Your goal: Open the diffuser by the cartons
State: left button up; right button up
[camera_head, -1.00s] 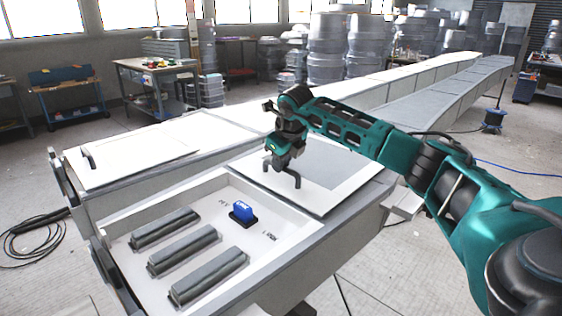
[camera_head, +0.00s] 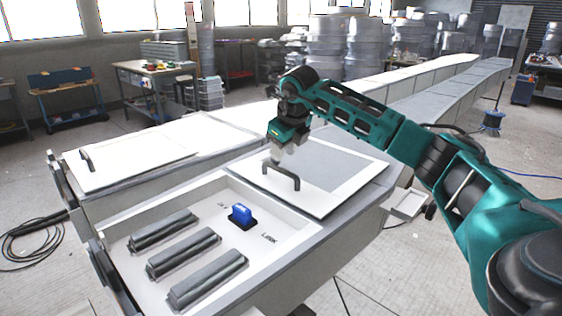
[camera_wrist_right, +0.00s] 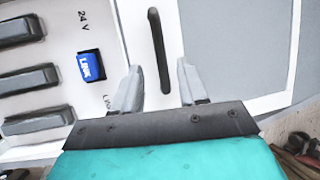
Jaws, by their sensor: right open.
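The diffuser panel, a white-framed grey lid (camera_head: 340,168), lies flat on the light box, closed. A dark bar handle (camera_head: 283,170) stands on its near left part. My right gripper (camera_head: 277,154) is open and empty, pointing down just behind and above the handle. In the right wrist view the handle (camera_wrist_right: 158,50) lies beyond and between the two fingertips of the right gripper (camera_wrist_right: 157,72), with no contact visible. I cannot make out which objects are the cartons. My left gripper is not in view.
In front of the lid, an open tray (camera_head: 285,248) holds several grey bars and a blue LINK plug (camera_head: 241,214). A second white lid (camera_head: 140,158) with a dark handle lies to the left. Grey moulds (camera_head: 327,50) are stacked behind. A cable (camera_head: 35,235) lies on the floor at left.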

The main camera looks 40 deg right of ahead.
jog(key=v, duration=0.8)
jog(key=shift+f, duration=0.1)
